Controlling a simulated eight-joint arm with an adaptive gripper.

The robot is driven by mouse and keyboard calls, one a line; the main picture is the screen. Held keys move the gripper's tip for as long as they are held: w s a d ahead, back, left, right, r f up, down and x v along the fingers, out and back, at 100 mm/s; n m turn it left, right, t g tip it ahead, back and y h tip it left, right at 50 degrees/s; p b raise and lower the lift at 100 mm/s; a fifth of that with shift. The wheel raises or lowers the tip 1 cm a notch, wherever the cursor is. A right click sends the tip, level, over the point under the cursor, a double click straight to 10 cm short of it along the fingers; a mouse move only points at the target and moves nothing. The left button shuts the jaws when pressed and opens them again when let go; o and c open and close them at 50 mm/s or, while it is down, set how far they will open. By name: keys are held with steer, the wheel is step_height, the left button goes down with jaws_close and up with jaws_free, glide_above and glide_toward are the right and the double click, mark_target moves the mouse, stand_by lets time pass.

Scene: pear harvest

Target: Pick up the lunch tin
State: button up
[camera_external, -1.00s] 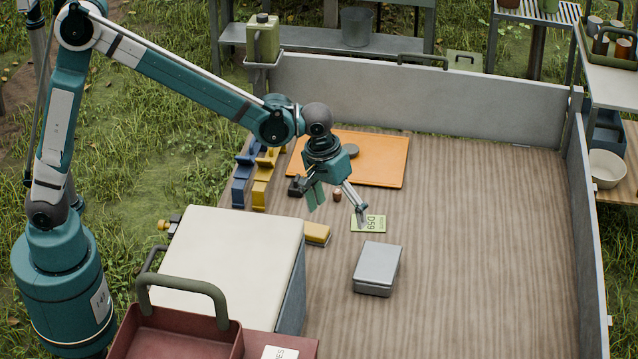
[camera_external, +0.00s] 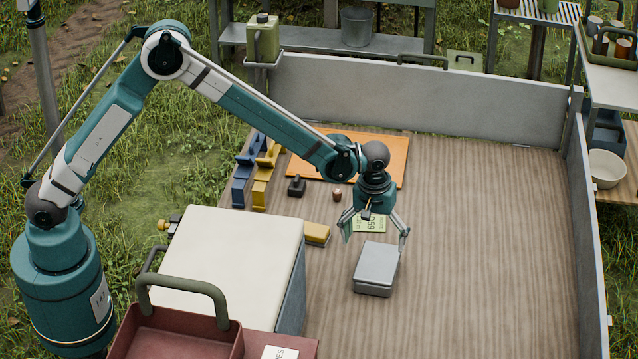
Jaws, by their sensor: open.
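The lunch tin (camera_external: 376,268) is a grey, rounded box with a lid, lying flat on the wooden bed floor in front of the green card. My gripper (camera_external: 374,240) is open and points down, just above and behind the tin's far edge. Its two fingers are spread to the left and right, with nothing held between them. I cannot tell the exact height of the fingertips over the tin. The fingers and palm partly cover the green card (camera_external: 369,224).
A yellow block (camera_external: 316,234) and a white-topped cooler box (camera_external: 232,260) stand left of the tin. An orange board (camera_external: 390,160), a small brown item (camera_external: 337,195) and blue and yellow holders (camera_external: 262,185) lie behind. The floor to the right (camera_external: 490,250) is clear.

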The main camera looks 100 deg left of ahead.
steer(key=n, duration=0.1)
glide_above(378, 261)
steer(key=f, duration=0.6)
steer(key=shift+d, duration=0.2)
steer(key=shift+f, duration=1.25)
steer(key=shift+a+f+b, duration=0.2)
steer(key=shift+f+b, duration=0.85)
steer(key=shift+f, duration=1.55)
